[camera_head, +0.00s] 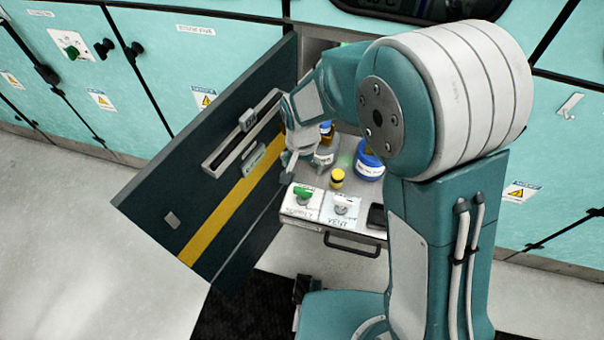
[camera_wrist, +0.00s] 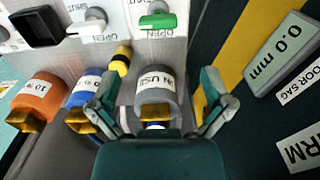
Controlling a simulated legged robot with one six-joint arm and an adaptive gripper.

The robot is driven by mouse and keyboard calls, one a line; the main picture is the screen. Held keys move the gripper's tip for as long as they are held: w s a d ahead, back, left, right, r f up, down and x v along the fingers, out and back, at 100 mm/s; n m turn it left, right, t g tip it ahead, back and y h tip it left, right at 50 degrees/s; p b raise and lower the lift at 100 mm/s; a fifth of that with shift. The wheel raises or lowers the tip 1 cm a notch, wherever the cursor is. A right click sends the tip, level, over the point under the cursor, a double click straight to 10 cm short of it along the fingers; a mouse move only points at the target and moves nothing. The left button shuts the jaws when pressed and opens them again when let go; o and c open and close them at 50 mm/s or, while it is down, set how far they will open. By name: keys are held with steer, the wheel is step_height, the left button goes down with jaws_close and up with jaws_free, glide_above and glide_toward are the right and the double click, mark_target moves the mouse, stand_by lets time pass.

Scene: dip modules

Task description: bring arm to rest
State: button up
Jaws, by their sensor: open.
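My arm reaches over an open drawer with my gripper (camera_head: 292,158) at its far left part, close to the open cabinet door. In the wrist view my gripper (camera_wrist: 160,78) is open, with its two teal fingers apart. A grey jar (camera_wrist: 154,100) with a white label shows between the fingers; I cannot tell how far below them it is, and no grip on it is visible. In the head view this grey jar (camera_head: 325,158) stands beside my gripper, partly hidden by it.
The dark door (camera_head: 190,190) with a yellow stripe stands open at left, close to my gripper. A blue jar (camera_head: 368,166), a small yellow jar (camera_head: 337,178) and an orange jar (camera_wrist: 38,98) stand nearby. A green switch (camera_head: 302,194) and a white switch (camera_head: 343,208) line the drawer front.

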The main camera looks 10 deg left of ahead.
steer(key=shift+r, duration=0.25)
stand_by(0.3)
steer(key=s+d+r+t, duration=0.2)
steer(key=d+r, duration=1.1)
steer(key=r, duration=0.2)
steer(key=s+d+r+t, duration=0.1)
steer(key=s+d+r, duration=0.3)
steer(key=s+d, duration=0.1)
steer(key=s+d+r+n+t, duration=0.1)
steer(key=s+d+r+t, duration=0.1)
steer(key=s+d, duration=0.4)
steer(key=shift+s+r+t, duration=0.3)
steer(key=shift+s+r, duration=0.2)
steer(key=shift+r, duration=0.35)
steer(key=shift+c, duration=0.3)
